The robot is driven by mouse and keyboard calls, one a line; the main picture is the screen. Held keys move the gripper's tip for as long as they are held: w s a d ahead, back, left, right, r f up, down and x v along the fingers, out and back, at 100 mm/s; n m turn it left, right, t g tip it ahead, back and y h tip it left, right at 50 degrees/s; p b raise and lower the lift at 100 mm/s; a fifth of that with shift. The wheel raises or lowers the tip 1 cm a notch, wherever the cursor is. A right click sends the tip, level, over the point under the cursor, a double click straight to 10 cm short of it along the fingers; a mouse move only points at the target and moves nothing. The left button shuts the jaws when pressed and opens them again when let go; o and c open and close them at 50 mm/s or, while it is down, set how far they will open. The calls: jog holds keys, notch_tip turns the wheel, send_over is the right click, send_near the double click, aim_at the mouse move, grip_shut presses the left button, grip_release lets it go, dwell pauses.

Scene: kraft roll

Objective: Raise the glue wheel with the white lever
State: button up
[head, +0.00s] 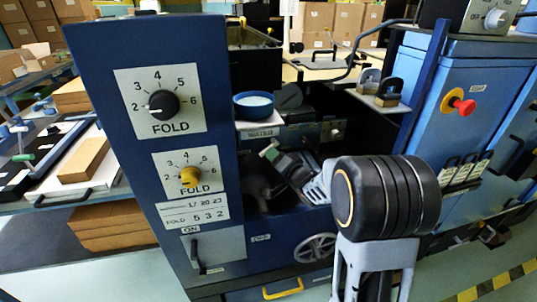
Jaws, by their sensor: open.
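My gripper (272,165) reaches left from my arm into the dark bay of the blue machine, seen from behind. Its fingers are dark and small here; it looks open, with nothing visibly held. A small pale stub with a greenish tint (268,151) shows at the gripper's far end; it may be the white lever, but I cannot tell whether the gripper touches it. I cannot clearly make out the glue wheel.
A blue panel (150,222) with two FOLD dials stands left of the bay. A spoked handwheel (318,248) sits low in front. A blue cabinet (470,75) with a red stop button (463,106) stands at right. A bent dark rail (365,58) crosses above the bay.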

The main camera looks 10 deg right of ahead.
jog(key=shift+x, duration=2.1)
grip_shut()
